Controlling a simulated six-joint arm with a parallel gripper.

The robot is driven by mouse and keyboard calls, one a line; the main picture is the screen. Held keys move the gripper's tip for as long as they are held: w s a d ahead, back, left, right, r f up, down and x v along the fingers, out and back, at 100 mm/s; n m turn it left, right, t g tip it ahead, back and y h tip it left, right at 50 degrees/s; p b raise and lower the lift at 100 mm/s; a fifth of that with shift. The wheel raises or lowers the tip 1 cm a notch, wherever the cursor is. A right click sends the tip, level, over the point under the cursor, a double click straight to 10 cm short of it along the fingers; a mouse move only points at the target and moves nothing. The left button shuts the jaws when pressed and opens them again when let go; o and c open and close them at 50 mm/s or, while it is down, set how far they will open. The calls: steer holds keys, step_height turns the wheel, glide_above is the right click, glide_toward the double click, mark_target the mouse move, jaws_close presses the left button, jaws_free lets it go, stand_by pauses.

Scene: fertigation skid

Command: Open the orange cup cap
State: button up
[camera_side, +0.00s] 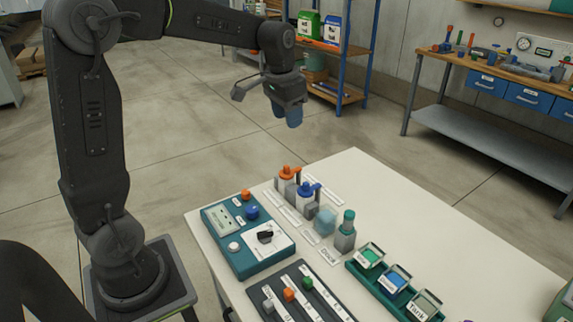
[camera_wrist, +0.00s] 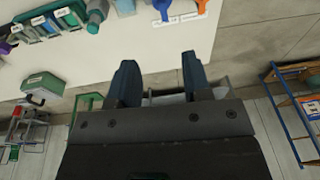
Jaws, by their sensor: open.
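I cannot pick out an orange cup cap for certain. A teal rack (camera_side: 357,272) at the table's front right holds several lidded square cups; a green one (camera_side: 370,255), a blue one (camera_side: 396,280) and a grey one marked Tank (camera_side: 424,305) show in the side view. My gripper (camera_side: 287,118) hangs beyond the table's far edge, high and away from the cups. In the wrist view its fingers (camera_wrist: 159,84) stand apart with nothing between them.
An orange-handled valve (camera_side: 287,172), a blue-handled valve (camera_side: 306,189) and a teal-capped bottle (camera_side: 346,232) stand on the white table (camera_side: 430,215). A control box (camera_side: 240,265) and a slider panel (camera_side: 318,300) lie to the left. The table's right side is clear.

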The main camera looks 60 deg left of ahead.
steer(key=g, duration=0.2)
glide_above(286, 166)
step_height(286, 166, down, 9)
steer(key=shift+h, duration=0.3)
step_height(286, 166, down, 14)
jaws_close()
